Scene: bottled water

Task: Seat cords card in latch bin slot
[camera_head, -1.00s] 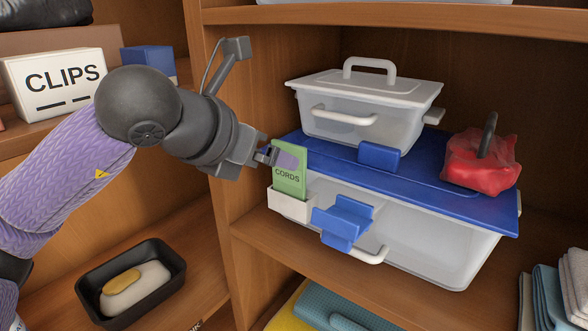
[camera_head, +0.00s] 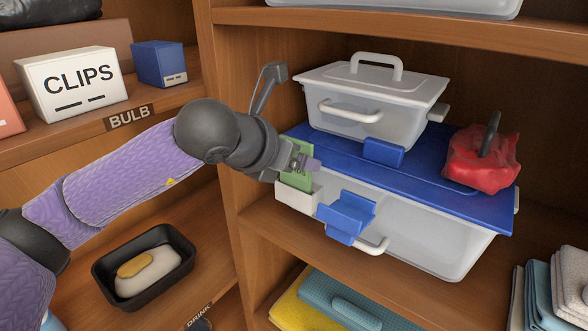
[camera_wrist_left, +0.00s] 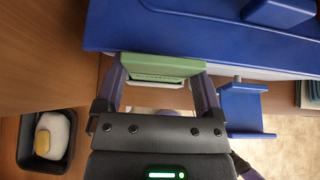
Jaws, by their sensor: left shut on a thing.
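The green cords card (camera_head: 294,178) is at the front left corner of the large clear latch bin (camera_head: 425,240). It stands roughly upright at the white slot holder (camera_head: 298,199) on the bin's front. Its lower edge meets the holder's mouth; how deep it sits I cannot tell. My left gripper (camera_head: 306,164) is shut on the card and hides its lettering in the head view. In the left wrist view, the card (camera_wrist_left: 162,67) lies between the two purple fingers. A blue latch (camera_head: 346,217) hangs open to the right of the holder. My right gripper is not in view.
The bin's blue lid (camera_head: 425,185) carries a smaller clear bin (camera_head: 370,105) and a red bag (camera_head: 482,160). A wooden shelf divider (camera_head: 222,130) stands close to my left arm. A black tray (camera_head: 145,268) with soap is at lower left.

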